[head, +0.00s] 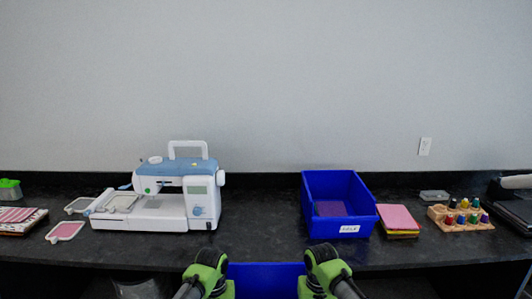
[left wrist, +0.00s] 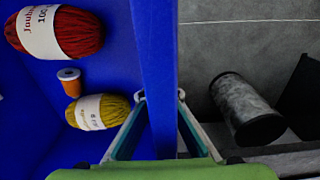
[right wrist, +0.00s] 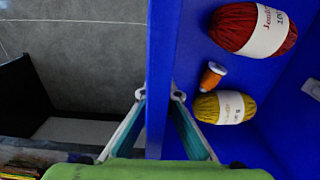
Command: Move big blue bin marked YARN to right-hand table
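A big blue bin (head: 265,281) is at the bottom of the head view, in front of the table edge, between my two grippers. Only its upper part shows there, and no YARN label is visible. The wrist views show red yarn (left wrist: 62,32), yellow yarn (left wrist: 97,112) and an orange spool (left wrist: 69,80) inside it. My left gripper (left wrist: 161,96) is closed with its fingertips on both sides of one bin wall (left wrist: 155,45). My right gripper (right wrist: 160,96) is closed the same way on another wall (right wrist: 163,45). The right-hand table is not identifiable.
The black table (head: 265,244) holds a sewing machine (head: 165,195), another blue bin (head: 340,203) with a white label, felt sheets (head: 398,218) and a spool rack (head: 460,217). A dark cylinder (left wrist: 243,108) is below, outside the held bin. Grey floor (right wrist: 75,70) shows beside it.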

